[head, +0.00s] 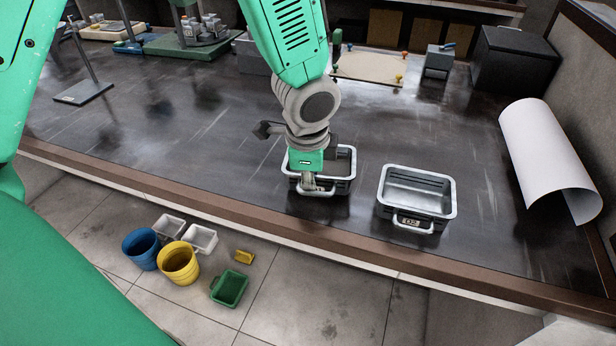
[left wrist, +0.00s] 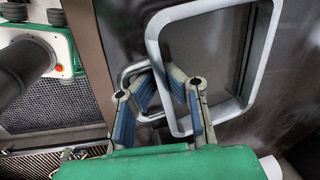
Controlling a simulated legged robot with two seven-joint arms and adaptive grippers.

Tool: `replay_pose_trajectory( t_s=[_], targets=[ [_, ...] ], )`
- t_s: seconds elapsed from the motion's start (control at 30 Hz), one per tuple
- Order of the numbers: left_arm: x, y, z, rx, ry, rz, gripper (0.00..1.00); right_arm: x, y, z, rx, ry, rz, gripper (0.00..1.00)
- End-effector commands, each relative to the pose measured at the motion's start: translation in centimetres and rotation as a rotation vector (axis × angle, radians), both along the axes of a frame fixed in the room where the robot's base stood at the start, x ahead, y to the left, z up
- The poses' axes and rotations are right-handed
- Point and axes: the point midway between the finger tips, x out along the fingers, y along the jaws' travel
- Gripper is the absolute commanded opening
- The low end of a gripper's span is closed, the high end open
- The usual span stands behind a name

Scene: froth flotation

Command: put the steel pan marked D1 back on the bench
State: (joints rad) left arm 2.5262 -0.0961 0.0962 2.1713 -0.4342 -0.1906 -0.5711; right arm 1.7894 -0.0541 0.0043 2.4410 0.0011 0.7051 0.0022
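A steel pan (head: 351,165) with a pale rim stands level at the front of the dark bench (head: 235,165), its marking hidden behind my arm. I take it as D1, since the similar pan to its right (head: 418,188) reads D2. My left gripper (head: 312,184) is at the front handle of the first pan. In the left wrist view, its blue-padded fingers (left wrist: 162,84) are apart, with the handle loop (left wrist: 127,75) at the left finger and the pan's rim (left wrist: 155,45) by the right finger. Whether the fingers touch the handle is unclear. My right gripper is out of view.
A curled white sheet (head: 548,160) lies at the right end of the bench. A black box (head: 515,62) and a tan board (head: 368,67) are at the back. Blue (head: 141,248) and yellow (head: 178,263) buckets and small trays stand on the floor in front. The bench left of the pan is clear.

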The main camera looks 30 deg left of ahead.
Motion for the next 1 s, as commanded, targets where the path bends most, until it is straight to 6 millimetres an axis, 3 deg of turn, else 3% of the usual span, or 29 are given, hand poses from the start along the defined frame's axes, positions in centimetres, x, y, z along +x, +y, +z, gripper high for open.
replay_pose_trajectory(
  t_s=[0.3, 0.4, 0.77, 1.0],
  targets=[
    [-0.1, 0.5, -0.6, -0.006, -0.001, 0.003, 0.0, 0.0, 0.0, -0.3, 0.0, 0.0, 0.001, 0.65],
    [-0.1, 0.3, -0.5, -0.005, -0.001, 0.002, 0.29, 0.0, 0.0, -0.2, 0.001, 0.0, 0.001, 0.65],
    [-0.1, -0.2, -0.2, 0.002, 0.001, 0.003, 0.29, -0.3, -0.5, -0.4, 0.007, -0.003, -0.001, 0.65],
    [-0.6, 0.2, 2.7, -0.007, -0.003, 0.004, 0.29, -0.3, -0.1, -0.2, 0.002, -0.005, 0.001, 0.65]
  ],
)
